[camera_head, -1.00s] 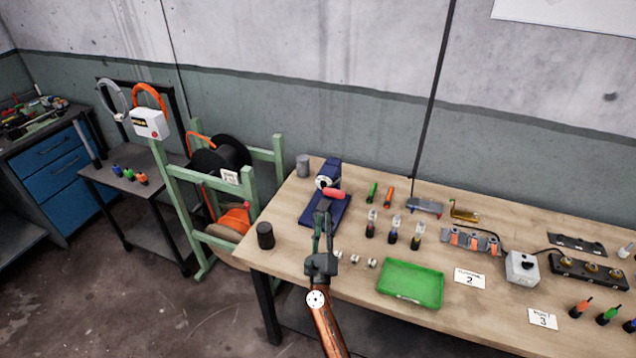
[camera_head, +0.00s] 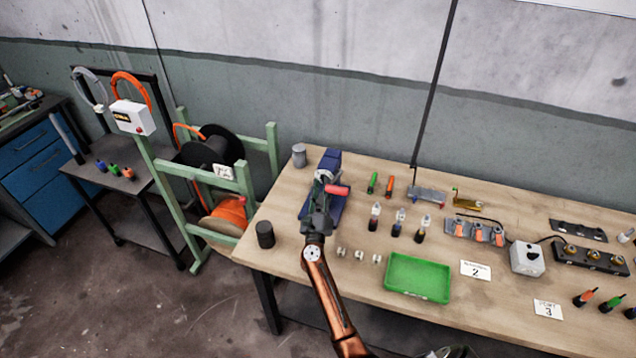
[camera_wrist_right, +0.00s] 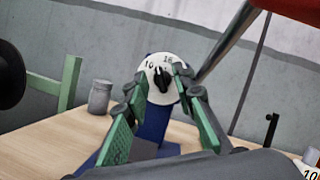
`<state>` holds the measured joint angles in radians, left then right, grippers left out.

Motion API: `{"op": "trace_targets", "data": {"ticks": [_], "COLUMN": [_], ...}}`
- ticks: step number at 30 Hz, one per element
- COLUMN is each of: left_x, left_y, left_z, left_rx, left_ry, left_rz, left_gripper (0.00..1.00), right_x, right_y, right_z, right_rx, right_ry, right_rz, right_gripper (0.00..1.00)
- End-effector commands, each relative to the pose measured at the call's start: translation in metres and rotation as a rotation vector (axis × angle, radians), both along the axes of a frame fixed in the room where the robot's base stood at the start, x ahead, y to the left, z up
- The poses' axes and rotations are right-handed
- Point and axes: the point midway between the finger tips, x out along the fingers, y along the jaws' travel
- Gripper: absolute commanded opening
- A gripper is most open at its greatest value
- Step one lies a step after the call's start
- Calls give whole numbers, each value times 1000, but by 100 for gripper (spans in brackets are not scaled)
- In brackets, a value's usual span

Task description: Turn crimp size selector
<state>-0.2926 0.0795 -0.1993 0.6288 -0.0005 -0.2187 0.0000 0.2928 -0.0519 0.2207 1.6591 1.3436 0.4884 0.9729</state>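The crimp size selector (camera_wrist_right: 163,76) is a black pointer knob on a white round dial with numbers, of which 10 and 16 show in the right wrist view. It sits on the blue crimping machine (camera_head: 328,163), which has a red handle (camera_head: 338,190) and stands at the table's back left. My right gripper (camera_wrist_right: 161,86) is open with green finger pads. Its fingertips appear on both sides of the knob in the picture, with gaps; I cannot tell the exact distance. In the head view my right gripper (camera_head: 318,207) covers the dial and part of the machine's base. My left gripper is not in view.
A grey cylinder (camera_head: 299,155) and a black cylinder (camera_head: 265,234) stand left of the machine. A green tray (camera_head: 418,278), small bottles (camera_head: 398,222) and several fittings lie to the right.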

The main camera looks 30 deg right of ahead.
Motion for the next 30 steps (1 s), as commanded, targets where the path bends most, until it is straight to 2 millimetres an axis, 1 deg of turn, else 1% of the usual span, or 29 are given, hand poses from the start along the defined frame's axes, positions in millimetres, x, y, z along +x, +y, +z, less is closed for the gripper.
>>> {"op": "trace_targets", "data": {"ticks": [1,2,5,7,13,15,17,22,27,30], "left_x": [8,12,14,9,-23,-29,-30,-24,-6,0], "left_y": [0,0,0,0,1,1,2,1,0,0], "left_z": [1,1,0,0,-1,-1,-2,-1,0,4], "left_rx": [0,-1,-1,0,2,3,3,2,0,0], "left_ry": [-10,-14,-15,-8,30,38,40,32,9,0], "left_rz": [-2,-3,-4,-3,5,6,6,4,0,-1], "left_gripper": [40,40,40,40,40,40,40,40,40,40], "right_x": [0,0,0,0,1,1,1,1,1,1], "right_y": [-1,-1,-1,-1,0,0,1,1,1,1], "right_z": [0,0,-1,-1,0,0,-1,0,0,1], "right_rx": [0,0,0,-1,0,0,0,0,0,-7], "right_ry": [1,1,1,1,1,1,1,1,1,10], "right_rz": [-1,-1,-1,0,2,2,2,2,3,4], "right_gripper": [24,24,24,23,9,5,0,0,0,0]}}
